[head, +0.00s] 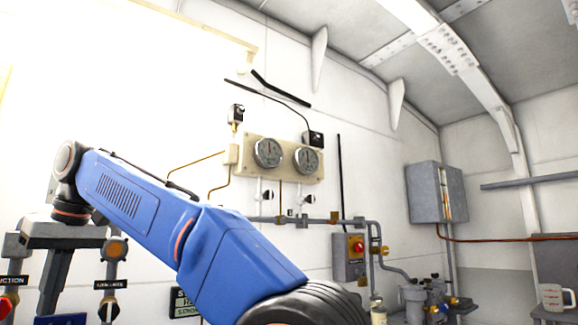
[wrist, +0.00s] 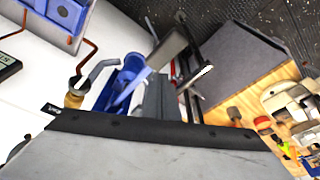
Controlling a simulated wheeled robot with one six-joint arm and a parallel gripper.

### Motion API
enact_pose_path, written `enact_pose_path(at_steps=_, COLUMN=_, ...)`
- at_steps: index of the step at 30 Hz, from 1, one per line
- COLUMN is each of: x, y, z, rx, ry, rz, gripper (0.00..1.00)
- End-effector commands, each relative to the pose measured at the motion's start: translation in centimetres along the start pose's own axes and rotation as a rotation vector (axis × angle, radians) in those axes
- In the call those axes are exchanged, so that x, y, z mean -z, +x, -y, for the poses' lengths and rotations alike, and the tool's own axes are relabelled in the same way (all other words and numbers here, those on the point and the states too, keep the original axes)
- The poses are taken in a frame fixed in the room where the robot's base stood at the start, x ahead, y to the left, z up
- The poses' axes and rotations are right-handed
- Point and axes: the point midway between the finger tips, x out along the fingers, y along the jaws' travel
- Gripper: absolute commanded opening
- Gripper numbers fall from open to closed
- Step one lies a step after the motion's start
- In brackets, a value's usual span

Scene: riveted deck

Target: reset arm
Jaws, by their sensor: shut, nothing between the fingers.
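My blue arm (head: 165,215) reaches across the head view from the bottom centre to the left. My gripper (head: 50,302) hangs down at the left end, under a grey wrist block, in front of the white wall. Its fingers are together with nothing held between them. The wrist view is tilted. A broad grey surface with a black edge strip (wrist: 140,128) fills its lower part, and I cannot tell what it belongs to.
Pipe fittings with labels and a dark valve knob (head: 108,311) stand close to my gripper. Two round gauges (head: 268,152) are on the wall. A grey cabinet (head: 428,192) and a white measuring cup (head: 553,297) are at the right. The wrist view shows a wooden board with tools (wrist: 270,115).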

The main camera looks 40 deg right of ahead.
Motion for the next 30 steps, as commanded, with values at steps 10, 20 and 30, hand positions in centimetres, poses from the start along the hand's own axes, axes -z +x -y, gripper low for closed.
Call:
enact_pose_path(at_steps=10, x=0.1, y=-0.6, z=0.0, rx=0.000, ry=0.000, rz=0.001, gripper=0.00)
enact_pose_path(at_steps=20, x=0.1, y=-0.6, z=0.0, rx=0.000, ry=0.000, rz=0.001, gripper=0.00)
enact_pose_path(at_steps=30, x=-5.1, y=0.6, z=-4.1, rx=-0.017, ry=0.065, rz=-0.020, gripper=0.00)
